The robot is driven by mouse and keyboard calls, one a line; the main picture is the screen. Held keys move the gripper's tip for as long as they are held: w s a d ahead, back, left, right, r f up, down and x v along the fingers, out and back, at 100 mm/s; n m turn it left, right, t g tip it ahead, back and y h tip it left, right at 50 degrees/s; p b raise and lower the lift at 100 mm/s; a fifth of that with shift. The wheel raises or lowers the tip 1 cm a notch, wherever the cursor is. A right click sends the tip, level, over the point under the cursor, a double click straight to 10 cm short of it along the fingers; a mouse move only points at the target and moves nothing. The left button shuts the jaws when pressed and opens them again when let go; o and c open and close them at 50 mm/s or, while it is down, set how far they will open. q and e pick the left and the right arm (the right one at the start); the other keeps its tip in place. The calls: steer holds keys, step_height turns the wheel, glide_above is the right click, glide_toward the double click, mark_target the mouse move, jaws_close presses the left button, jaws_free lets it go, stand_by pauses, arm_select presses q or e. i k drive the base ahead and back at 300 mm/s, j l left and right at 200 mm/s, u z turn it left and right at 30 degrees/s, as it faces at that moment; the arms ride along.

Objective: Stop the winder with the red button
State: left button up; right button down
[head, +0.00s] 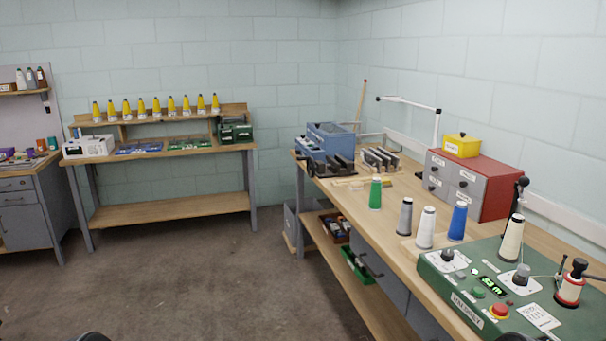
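The winder (455,290) is a green box on the near right end of the wooden bench. A small display (492,286) on the panel glows green. A cream cone (512,238) stands at the winder's back, and a red and white spool (570,289) sits at its right. Neither gripper shows; only dark parts, probably of my arms, touch the bottom edge, one at the left and one just in front of the winder.
Green, grey, white and blue cones (376,193) stand on the bench (400,230) left of the winder. A red drawer cabinet (484,190) with a yellow box (461,146) is behind them. A shelf table (170,205) with yellow cones is at the back left. The floor between is clear.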

mark_target(499, 309)
steer(key=z, duration=1.45)
